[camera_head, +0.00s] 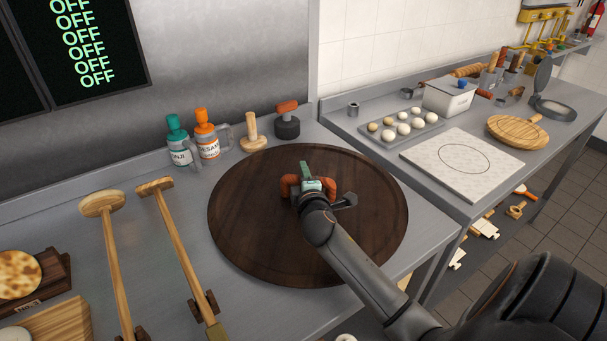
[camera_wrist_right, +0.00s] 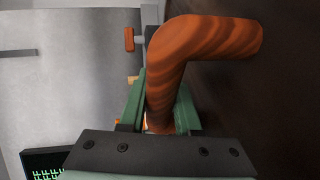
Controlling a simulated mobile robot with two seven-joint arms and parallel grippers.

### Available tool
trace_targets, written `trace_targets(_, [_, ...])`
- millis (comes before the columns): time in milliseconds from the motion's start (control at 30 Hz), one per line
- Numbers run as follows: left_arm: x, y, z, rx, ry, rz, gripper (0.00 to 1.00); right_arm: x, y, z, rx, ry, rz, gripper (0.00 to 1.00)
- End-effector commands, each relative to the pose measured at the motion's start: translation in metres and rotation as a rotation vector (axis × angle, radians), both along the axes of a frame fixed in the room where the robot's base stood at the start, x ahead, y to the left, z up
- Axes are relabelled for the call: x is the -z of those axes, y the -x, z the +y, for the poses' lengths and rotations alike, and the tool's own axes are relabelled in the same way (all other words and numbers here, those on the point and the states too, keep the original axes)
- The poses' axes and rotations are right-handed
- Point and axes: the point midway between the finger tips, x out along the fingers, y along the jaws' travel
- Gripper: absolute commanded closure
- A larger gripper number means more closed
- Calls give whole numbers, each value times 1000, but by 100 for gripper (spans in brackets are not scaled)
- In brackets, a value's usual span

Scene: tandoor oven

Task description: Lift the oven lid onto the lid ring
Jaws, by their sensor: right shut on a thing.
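The oven lid (camera_head: 248,225) is a large dark brown wooden disc, level over the steel counter in the head view. Its orange-brown wooden handle (camera_head: 289,187) stands at the middle. My right gripper (camera_head: 309,184) is shut on the handle, with its green fingers on either side of it. In the right wrist view the handle (camera_wrist_right: 210,38) fills the middle and the dark lid (camera_wrist_right: 270,105) shows beyond. I cannot tell whether the lid touches the counter or is slightly raised. I cannot make out a lid ring. My left gripper is out of view.
Two squeeze bottles (camera_head: 180,143) (camera_head: 207,142), a wooden press (camera_head: 252,134) and a dark stamp with a red handle (camera_head: 287,124) stand behind the lid. Long wooden-handled tools (camera_head: 118,262) (camera_head: 180,240) lie left of it. A marble board (camera_head: 462,160) and egg tray (camera_head: 387,143) are on the right counter.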

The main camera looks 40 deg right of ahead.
Motion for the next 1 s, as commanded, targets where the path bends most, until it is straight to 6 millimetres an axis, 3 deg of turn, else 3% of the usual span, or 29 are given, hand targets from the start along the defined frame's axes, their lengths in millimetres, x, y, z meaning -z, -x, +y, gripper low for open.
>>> trace_targets(300, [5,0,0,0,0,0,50,4,-1,0,-1,3,-8,100])
trace_targets(333, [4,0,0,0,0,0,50,3,-1,0,-1,4,-8,65])
trace_targets(600, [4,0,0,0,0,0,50,5,0,0,-1,2,-4,34])
trace_targets(1000, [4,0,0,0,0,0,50,8,7,5,0,-3,4,33])
